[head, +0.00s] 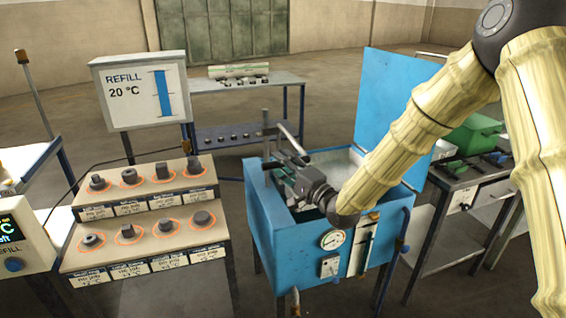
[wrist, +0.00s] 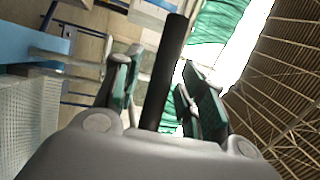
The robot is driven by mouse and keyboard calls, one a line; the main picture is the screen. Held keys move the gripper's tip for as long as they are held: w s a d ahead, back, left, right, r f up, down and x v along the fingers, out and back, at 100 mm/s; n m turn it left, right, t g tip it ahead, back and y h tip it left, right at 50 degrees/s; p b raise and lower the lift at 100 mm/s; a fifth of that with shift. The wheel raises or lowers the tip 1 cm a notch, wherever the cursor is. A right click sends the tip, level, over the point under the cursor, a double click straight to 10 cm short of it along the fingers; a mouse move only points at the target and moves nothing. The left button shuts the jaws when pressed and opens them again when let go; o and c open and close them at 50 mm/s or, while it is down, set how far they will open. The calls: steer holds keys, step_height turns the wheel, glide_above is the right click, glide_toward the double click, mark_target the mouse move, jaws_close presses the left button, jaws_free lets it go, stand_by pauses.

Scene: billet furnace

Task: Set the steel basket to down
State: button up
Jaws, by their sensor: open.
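The blue quench tank (head: 290,238) stands in the middle of the head view with its lid (head: 398,100) raised. My gripper (head: 284,172) is over the tank's left part, by a grey post with a bar handle (head: 288,137). In the wrist view my gripper's green-padded fingers (wrist: 160,95) are apart, with a dark bar (wrist: 168,65) showing between them; I cannot tell whether either finger touches it. A pale mesh (wrist: 28,115), apparently the steel basket, shows at the lower left of the wrist view. In the head view my arm and gripper hide most of the basket.
A stepped stand (head: 150,225) with several dark parts in orange rings is at the left. A refill sign (head: 140,92) stands behind it. A table (head: 245,83) is at the back, and a bench with a green box (head: 470,135) is at the right, behind my arm.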

mark_target(283, 228)
steer(key=shift+w, duration=0.1)
jaws_close()
steer(key=shift+f, duration=0.1)
step_height(283, 228, down, 24)
steer(key=b, duration=1.1)
steer(key=shift+r+b, duration=0.2)
steer(key=shift+b, duration=0.15)
steer(key=shift+s+f, duration=0.1)
steer(key=shift+s, duration=0.1)
jaws_free()
steer(key=shift+w, duration=0.1)
steer(key=shift+r, duration=0.25)
